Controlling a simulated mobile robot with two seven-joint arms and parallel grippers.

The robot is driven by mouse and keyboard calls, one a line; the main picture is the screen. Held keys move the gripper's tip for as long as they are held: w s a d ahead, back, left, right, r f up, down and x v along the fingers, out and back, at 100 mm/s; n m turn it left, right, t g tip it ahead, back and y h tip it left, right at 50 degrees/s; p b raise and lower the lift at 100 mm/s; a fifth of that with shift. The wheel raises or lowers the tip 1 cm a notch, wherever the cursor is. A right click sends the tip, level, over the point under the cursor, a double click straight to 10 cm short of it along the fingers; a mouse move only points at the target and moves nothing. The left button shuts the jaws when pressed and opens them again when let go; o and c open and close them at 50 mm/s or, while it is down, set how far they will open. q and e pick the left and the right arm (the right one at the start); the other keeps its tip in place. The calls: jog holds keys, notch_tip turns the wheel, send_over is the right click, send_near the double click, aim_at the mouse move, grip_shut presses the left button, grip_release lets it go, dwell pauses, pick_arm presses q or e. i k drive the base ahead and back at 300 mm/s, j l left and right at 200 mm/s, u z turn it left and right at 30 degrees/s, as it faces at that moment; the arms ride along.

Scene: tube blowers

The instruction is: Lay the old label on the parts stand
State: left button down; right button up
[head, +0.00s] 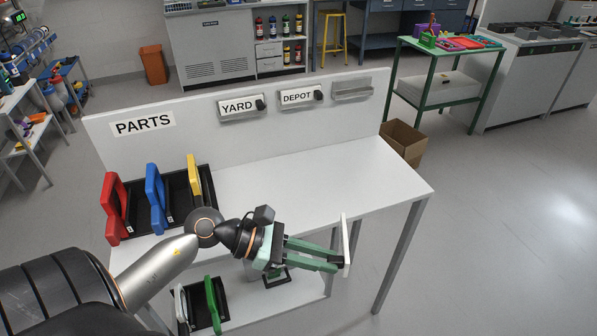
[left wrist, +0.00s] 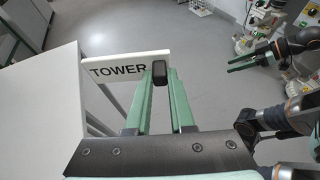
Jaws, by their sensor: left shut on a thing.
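My left gripper (head: 340,262) is shut on the black knob of a white label plate (head: 346,240). The plate is almost edge-on in the head view; in the left wrist view (left wrist: 128,66) it reads TOWER. I hold it upright beyond the right front edge of the white stand (head: 300,178). The stand's back panel carries a PARTS sign (head: 142,123). It also bears a YARD label (head: 238,106), a DEPOT label (head: 299,95) and an empty holder (head: 352,89). My right gripper (left wrist: 245,62) shows small in the left wrist view; its opening is unclear.
A black rack with red (head: 114,205), blue (head: 155,190) and yellow (head: 194,174) handled pieces stands at the stand's left. White and green (head: 212,302) pieces sit lower in front. The stand top's middle and right are clear. A cardboard box (head: 404,142) is behind right.

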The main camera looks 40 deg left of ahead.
aim_at(294, 197)
jog(key=i+u, duration=0.25)
jog(key=u, duration=0.25)
jog(key=i+l+u, duration=0.25)
jog(key=u, duration=0.2)
jog(key=i+l+u, duration=0.2)
jog(key=u, duration=0.3)
jog(key=i+l+u, duration=0.15)
jog(key=l+u, duration=0.3)
jog(key=j, duration=0.15)
